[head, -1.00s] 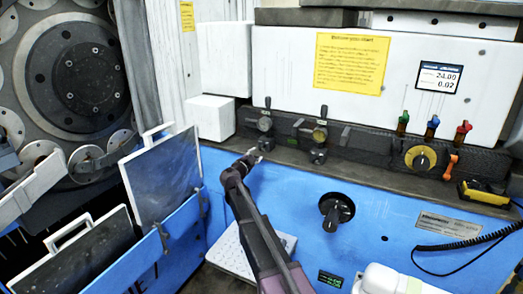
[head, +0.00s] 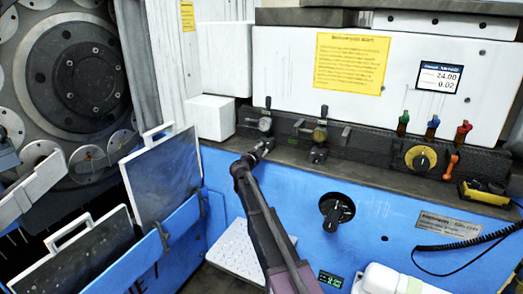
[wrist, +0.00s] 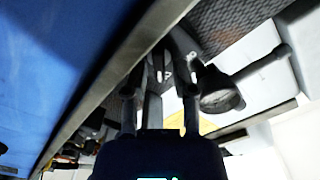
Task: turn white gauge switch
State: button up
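Two gauges with lever switches are mounted on the dark rail under the white panel. The left one (head: 265,123) has a pale face, and the right one (head: 318,135) a yellowish face. My gripper (head: 264,146) is just below and in front of the left gauge; contact cannot be made out. In the wrist view, my gripper's fingers (wrist: 167,76) look apart, with dark fittings behind the tips. A round dark gauge with a lever (wrist: 220,92) is right of the fingers there; which gauge it is, I cannot tell.
A yellow dial (head: 420,158) and green, blue and red levers (head: 433,127) are farther right on the rail. A black rotary knob (head: 337,210) is on the blue front. A white box (head: 211,117) stands left of the gauges. The ledge edge (wrist: 108,85) runs close beside my gripper.

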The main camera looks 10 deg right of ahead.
grip_shut()
jog(key=shift+n, duration=0.4)
jog(key=n, duration=0.3)
jog(key=shift+w+a+r, duration=0.1)
jog(key=shift+a, duration=0.05)
jog(key=n, duration=0.5)
jog(key=shift+w+a, duration=0.1)
jog(key=n, duration=0.4)
jog(key=shift+w+a, duration=0.1)
jog(key=shift+a, duration=0.05)
jog(key=n, duration=0.5)
jog(key=shift+a, duration=0.1)
jog(key=shift+o, duration=2.3)
grip_release()
